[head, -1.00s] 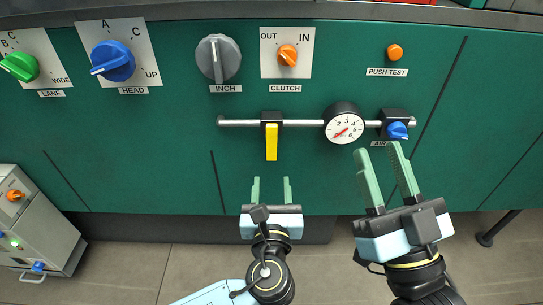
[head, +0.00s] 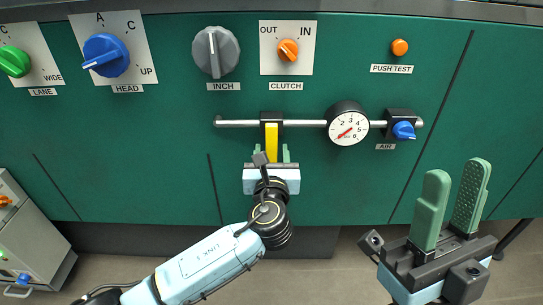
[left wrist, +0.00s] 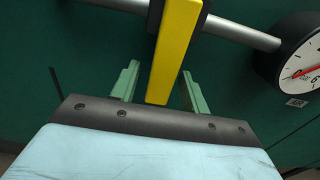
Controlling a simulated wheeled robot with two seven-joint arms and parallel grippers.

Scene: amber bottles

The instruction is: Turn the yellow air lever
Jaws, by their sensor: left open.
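The yellow air lever (head: 271,140) hangs straight down from a black valve block on the horizontal metal pipe (head: 300,123). In the left wrist view the yellow lever (left wrist: 173,50) comes down between the two green fingers. My left gripper (head: 271,154) is open, with one finger on each side of the lever's lower end. A gap shows on each side in the left wrist view (left wrist: 160,88). My right gripper (head: 450,200) is open and empty at the lower right, away from the panel fittings.
A round gauge (head: 347,123) and a blue air knob (head: 403,130) sit on the same pipe to the right. Above are the clutch knob (head: 288,50), inch knob (head: 214,52) and head knob (head: 106,55).

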